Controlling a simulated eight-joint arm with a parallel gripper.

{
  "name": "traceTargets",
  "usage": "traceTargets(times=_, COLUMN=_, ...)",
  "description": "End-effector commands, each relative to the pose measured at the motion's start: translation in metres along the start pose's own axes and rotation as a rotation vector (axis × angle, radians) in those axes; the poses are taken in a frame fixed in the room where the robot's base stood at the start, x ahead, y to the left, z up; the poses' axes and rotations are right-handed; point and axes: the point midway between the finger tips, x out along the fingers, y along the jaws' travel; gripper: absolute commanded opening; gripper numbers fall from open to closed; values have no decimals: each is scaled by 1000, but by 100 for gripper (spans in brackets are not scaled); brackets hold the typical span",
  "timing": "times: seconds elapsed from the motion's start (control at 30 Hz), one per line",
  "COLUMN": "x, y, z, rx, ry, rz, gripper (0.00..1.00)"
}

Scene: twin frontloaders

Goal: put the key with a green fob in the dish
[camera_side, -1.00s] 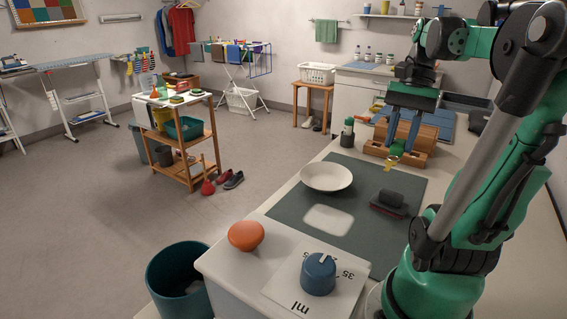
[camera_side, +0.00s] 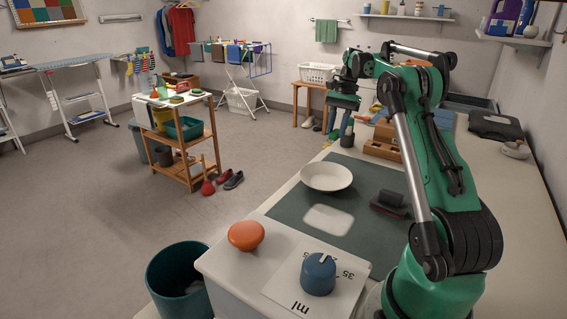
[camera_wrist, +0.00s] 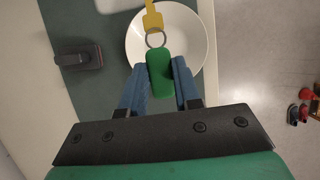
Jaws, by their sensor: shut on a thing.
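The key with a green fob hangs from my gripper (camera_wrist: 160,68). In the wrist view its green fob (camera_wrist: 160,75) is between the blue fingers, with a metal ring and the yellow key (camera_wrist: 153,16) pointing away. The white dish (camera_side: 326,177) stands on the dark green mat, empty in the side view. In the wrist view the dish (camera_wrist: 197,38) lies behind the fob and ring. In the side view my gripper (camera_side: 335,130) is above and beyond the dish, apart from it; the key is small and hard to make out there.
A dark-handled block (camera_side: 390,202) sits on the mat (camera_side: 290,205) right of the dish. A wooden organiser (camera_side: 383,150) stands behind the mat. An orange knob-like object (camera_side: 246,236) and a blue dial (camera_side: 318,274) are near the front. A teal bin (camera_side: 180,280) stands on the floor.

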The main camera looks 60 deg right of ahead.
Motion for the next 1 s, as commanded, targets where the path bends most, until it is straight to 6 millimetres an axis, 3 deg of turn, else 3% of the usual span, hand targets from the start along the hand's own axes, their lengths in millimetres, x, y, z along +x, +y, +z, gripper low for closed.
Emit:
traceTargets(times=0.27, x=15, y=-7, z=-9, rx=0, ry=0, rz=0, gripper=0)
traceTargets(times=1.0, x=92, y=-6, z=-40, rx=0, ry=0, rz=0, gripper=0)
